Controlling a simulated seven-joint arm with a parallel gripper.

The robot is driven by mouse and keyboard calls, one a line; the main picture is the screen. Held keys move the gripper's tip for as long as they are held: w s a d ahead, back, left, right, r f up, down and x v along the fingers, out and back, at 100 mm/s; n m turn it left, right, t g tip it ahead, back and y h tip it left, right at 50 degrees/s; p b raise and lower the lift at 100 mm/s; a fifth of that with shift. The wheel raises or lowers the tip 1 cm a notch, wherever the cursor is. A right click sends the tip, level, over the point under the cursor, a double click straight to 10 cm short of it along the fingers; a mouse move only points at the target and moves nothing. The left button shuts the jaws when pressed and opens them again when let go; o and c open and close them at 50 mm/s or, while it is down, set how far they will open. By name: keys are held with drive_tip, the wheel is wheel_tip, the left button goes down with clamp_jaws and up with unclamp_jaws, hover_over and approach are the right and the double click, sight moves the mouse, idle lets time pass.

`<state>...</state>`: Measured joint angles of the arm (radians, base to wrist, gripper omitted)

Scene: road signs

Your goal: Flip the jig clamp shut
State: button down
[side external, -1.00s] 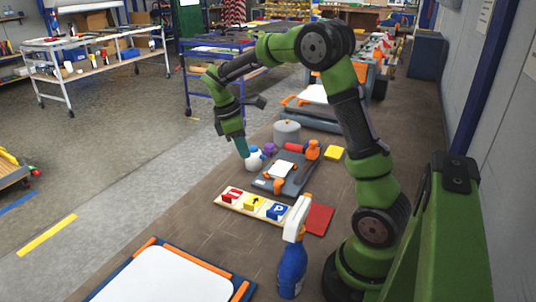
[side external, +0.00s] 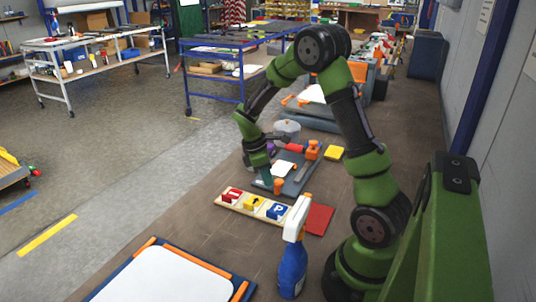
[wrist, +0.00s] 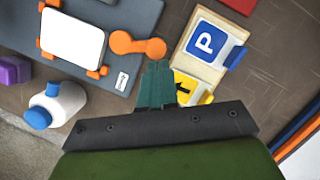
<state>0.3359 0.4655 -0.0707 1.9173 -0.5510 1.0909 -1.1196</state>
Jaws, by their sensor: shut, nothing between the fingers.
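The jig is a grey plate that shows in the side view (side external: 298,186) and the wrist view (wrist: 140,16). A white rounded panel (wrist: 72,39) lies on it between small orange stops. An orange dumbbell-shaped piece, apparently the jig clamp (wrist: 137,44), sits near the plate's edge; it also shows in the side view (side external: 278,186). My gripper (wrist: 157,66) is shut and empty, its teal fingertips just beside the clamp's right end. I cannot tell whether they touch it. In the side view my gripper (side external: 264,180) is low over the jig's left edge.
A wooden board (side external: 240,206) with several sign blocks lies in front of the jig. A white bottle with a blue cap (wrist: 60,105) and a purple object (wrist: 14,71) stand close by. A blue spray bottle (side external: 292,265) stands in front; a yellow block (side external: 333,153) lies behind.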

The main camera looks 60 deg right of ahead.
drive_tip(key=shift+s+n+h, duration=0.3)
drive_tip(key=shift+s+n, duration=0.4)
drive_tip(key=shift+n, duration=0.5)
drive_tip(key=shift+s+d+n+t, duration=0.1)
drive_tip(key=shift+s+n+t, duration=0.25)
drive_tip(key=shift+n, duration=0.35)
drive_tip(key=s+n, duration=0.1)
drive_tip(key=n, duration=0.2)
drive_tip(key=shift+s+d+t+h, duration=0.3)
drive_tip(key=shift+s+d+t, duration=0.05)
drive_tip(key=n, duration=0.1)
drive_tip(key=s+d+n+t, duration=0.1)
drive_tip(key=n, duration=0.1)
drive_tip(key=s+d+n, duration=0.1)
drive_tip(key=n, duration=0.1)
drive_tip(key=shift+s+d, duration=0.1)
drive_tip(key=shift+d, duration=0.1)
drive_tip(key=shift+s+d, duration=0.1)
drive_tip(key=shift+d, duration=0.05)
